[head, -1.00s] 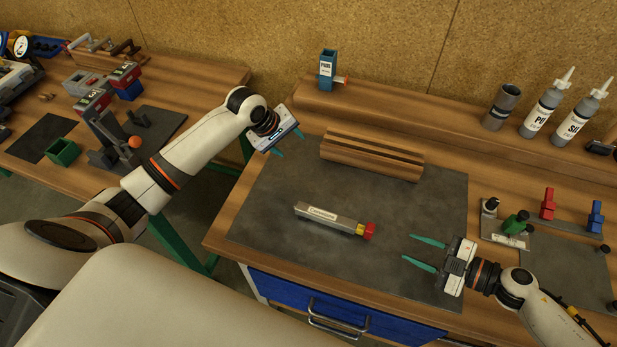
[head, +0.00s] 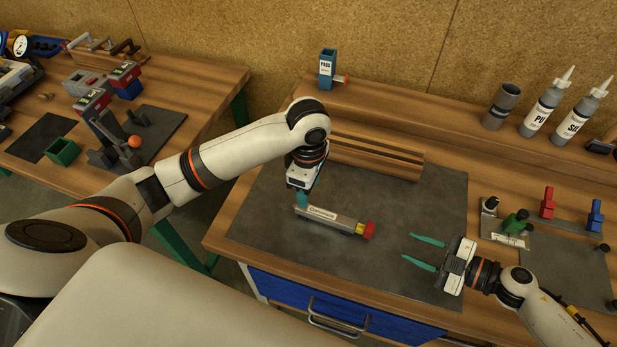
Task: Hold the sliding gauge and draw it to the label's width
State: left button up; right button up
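The sliding gauge (head: 345,221) is a grey bar lying on the dark mat, with a white label (head: 319,213) on its top. Its right end has a yellow part and a red tip (head: 369,231). My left gripper (head: 302,199) points down at the bar's left end. Its teal fingers overlap that end in the picture, and I cannot tell whether they touch it or how far apart they are. My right gripper (head: 424,252) is open and empty, to the right of the red tip, with its teal fingers pointing left over the mat.
A grooved wooden block (head: 395,162) stands at the back of the mat (head: 270,230). A blue holder marked PASS (head: 327,69) and two bottles (head: 545,110) stand on the rear ledge. Red (head: 548,203), green (head: 516,222) and blue (head: 595,215) pieces are at the right. The mat's front is clear.

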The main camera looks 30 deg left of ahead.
aim_at(308, 208)
pick_arm(q)
notch_tip(308, 208, down, 9)
jog(key=shift+f, duration=0.2)
dwell(0.3)
jog(key=c, duration=1.2)
pick_arm(e)
jog(key=shift+o, duration=1.2)
jog(key=shift+w+a+r+m+g, duration=0.2)
jog(key=shift+w+r+m+g, duration=0.3)
jog(key=shift+m+g, duration=0.2)
jog(key=m+g, duration=0.1)
jog(key=w+m+h, duration=0.1)
jog(key=shift+w+r+m+g, duration=0.25)
jog(key=shift+r+m+g, duration=0.05)
jog(key=shift+r+g, duration=0.1)
jog(key=x, duration=1.2)
